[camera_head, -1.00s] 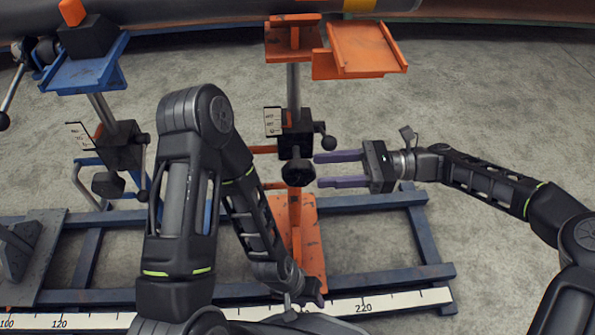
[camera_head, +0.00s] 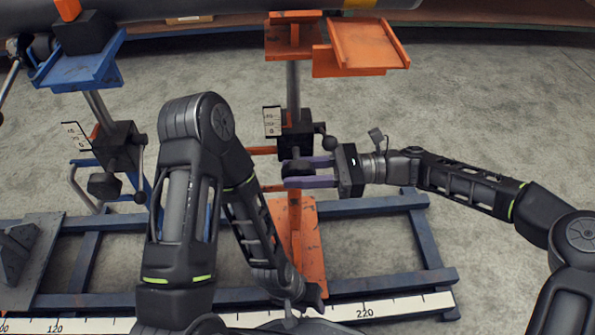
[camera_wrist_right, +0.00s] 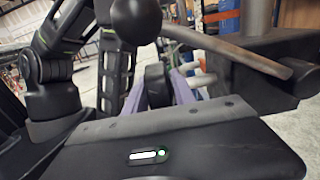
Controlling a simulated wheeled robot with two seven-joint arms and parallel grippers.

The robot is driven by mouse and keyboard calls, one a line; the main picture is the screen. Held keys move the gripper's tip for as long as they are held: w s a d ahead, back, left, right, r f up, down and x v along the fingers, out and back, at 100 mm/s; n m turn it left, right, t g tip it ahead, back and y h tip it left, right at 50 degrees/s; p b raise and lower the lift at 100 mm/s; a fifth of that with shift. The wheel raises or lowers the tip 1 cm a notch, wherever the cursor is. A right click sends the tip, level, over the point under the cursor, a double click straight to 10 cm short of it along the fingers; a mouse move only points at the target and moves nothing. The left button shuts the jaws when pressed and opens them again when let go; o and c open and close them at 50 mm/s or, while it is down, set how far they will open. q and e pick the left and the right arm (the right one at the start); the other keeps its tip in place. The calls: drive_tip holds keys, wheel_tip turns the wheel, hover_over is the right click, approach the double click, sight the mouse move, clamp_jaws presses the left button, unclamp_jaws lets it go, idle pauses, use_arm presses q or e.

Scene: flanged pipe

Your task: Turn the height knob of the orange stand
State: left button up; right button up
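The orange stand (camera_head: 296,225) is upright in the middle of the head view, with a black clamp block and a black height knob (camera_head: 297,167) on its front. My right gripper (camera_head: 298,172) comes from the right, its two purple fingers reaching on either side of the knob. In the right wrist view the dark knob (camera_wrist_right: 157,84) lies between the purple fingers, which look open; firm contact is not clear. My left gripper (camera_head: 296,304) is low at the bottom edge, in front of the stand's base; its fingertips cannot be made out.
A black ball-ended lever (camera_head: 329,143) sits just above my right gripper. A blue stand (camera_head: 83,72) is at left. A blue frame (camera_head: 385,203) and a white ruler (camera_head: 400,305) run below. A large pipe crosses the top. Open floor lies at right.

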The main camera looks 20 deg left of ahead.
clamp_jaws()
drive_tip(key=shift+y, duration=0.3)
drive_tip(key=shift+g+y, duration=0.4)
drive_tip(key=shift+f+g+y, duration=0.1)
drive_tip(key=shift+g+y, duration=0.2)
drive_tip(key=shift+y, duration=0.3)
drive_tip(key=shift+d+g+y+b, duration=0.1)
drive_tip(key=shift+g+y+b, duration=0.45)
drive_tip(key=shift+y, duration=0.45)
drive_tip(key=shift+w+g+y+b, duration=0.1)
drive_tip(key=shift+g+y+b, duration=0.25)
drive_tip(key=shift+y+b, duration=0.35)
drive_tip(key=shift+o, duration=2.1)
unclamp_jaws()
